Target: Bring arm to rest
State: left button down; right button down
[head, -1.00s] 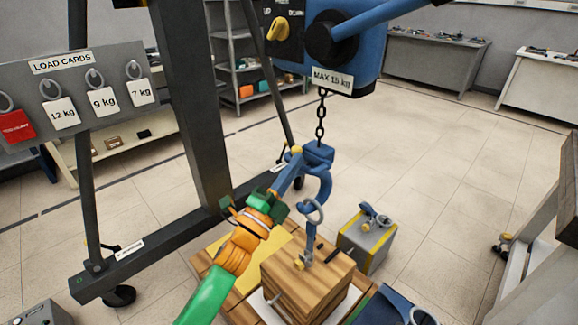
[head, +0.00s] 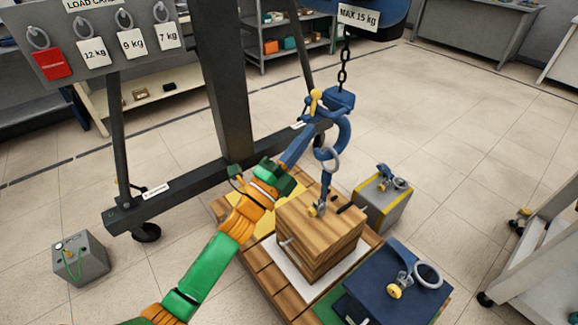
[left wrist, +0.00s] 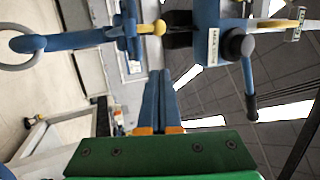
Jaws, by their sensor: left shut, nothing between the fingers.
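My left gripper (head: 306,136) reaches in from the lower left in the head view. Its blue fingers are shut and empty, just left of the blue hook (head: 343,135) with its yellow-tipped latch (head: 316,100). The tips look close to the hook; I cannot tell whether they touch. In the left wrist view the shut fingers (left wrist: 161,80) point towards the hook (left wrist: 75,42), with a gap visible beside it. The hook hangs on a chain and meets the ring (head: 327,158) above the wooden block (head: 315,240). My right gripper is not in view.
A dark hoist frame (head: 222,100) stands behind my arm. Load cards (head: 95,52) hang at upper left. A grey block (head: 383,203) and a dark blue block (head: 398,268) with rings stand right of the wooden block. Another grey block (head: 80,260) is at left. Floor at right is open.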

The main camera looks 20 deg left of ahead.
pick_arm(q)
jog(key=s+a+f+n+g+y+p, duration=0.25)
jog(key=s+f+n, duration=0.2)
jog(key=f, duration=0.65)
jog(key=s+a+f+n+g+y+p, duration=0.1)
jog(key=s+a+f+n+g+y, duration=0.25)
jog(key=f, duration=0.85)
jog(key=s+a+f+n+g+y+p, duration=0.15)
jog(key=s+f+n+g, duration=0.35)
jog(key=f, duration=0.6)
jog(key=s+f+n+g+p, duration=0.2)
jog(key=s+f+n+g, duration=0.1)
jog(key=s, duration=1.1)
jog(key=s+f+n+g+y+p, duration=0.1)
jog(key=s+f+n+g, duration=0.2)
jog(key=s, duration=1.2)
notch_tip(320, 180, down, 6)
jog(key=g, duration=0.3)
jog(key=shift+d+r+p, duration=0.25)
jog(key=shift+p, duration=0.1)
jog(key=shift+w+y, duration=0.1)
jog(key=shift+y, duration=0.15)
